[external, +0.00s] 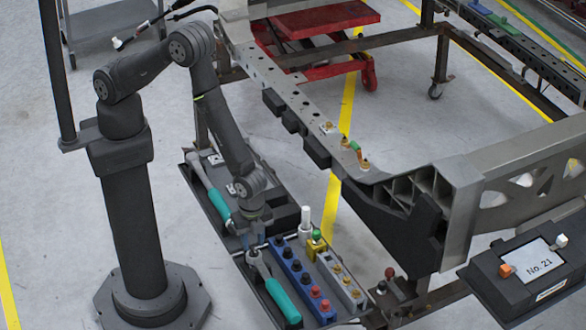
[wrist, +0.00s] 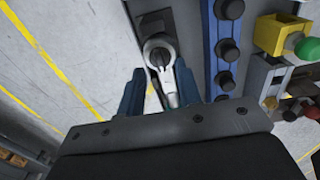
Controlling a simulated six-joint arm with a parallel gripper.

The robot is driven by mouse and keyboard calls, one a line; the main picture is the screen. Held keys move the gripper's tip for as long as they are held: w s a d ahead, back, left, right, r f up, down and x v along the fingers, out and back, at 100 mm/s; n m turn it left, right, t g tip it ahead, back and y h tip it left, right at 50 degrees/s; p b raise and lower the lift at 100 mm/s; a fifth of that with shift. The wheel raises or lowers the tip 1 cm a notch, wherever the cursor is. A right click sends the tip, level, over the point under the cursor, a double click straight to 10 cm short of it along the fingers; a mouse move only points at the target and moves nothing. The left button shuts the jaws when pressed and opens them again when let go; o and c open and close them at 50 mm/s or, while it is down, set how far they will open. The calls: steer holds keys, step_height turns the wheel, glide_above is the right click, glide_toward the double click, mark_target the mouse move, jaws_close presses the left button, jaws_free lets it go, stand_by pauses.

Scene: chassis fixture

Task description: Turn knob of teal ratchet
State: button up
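A ratchet with a teal handle (external: 283,302) lies in the tray at the front, its silver head (external: 256,257) toward my arm. My gripper (external: 256,240) points down just above that head. In the wrist view the ratchet's round silver head with a dark knob (wrist: 159,52) sits just ahead of the fingertips. My gripper (wrist: 160,76) is open there, with its blue fingers on either side of the silver neck and gaps showing. The handle is hidden under my gripper body in the wrist view. A second teal-handled tool (external: 218,203) lies further back on the left.
A blue strip with black and red knobs (external: 297,278) stands close to the right of the ratchet. Beyond it are a grey block with yellowish knobs (external: 338,279), a green-topped yellow block (external: 316,243) and a white cylinder (external: 305,220). The metal chassis beam (external: 300,105) rises behind.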

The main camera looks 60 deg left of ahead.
steer(key=shift+f, duration=1.05)
jaws_close()
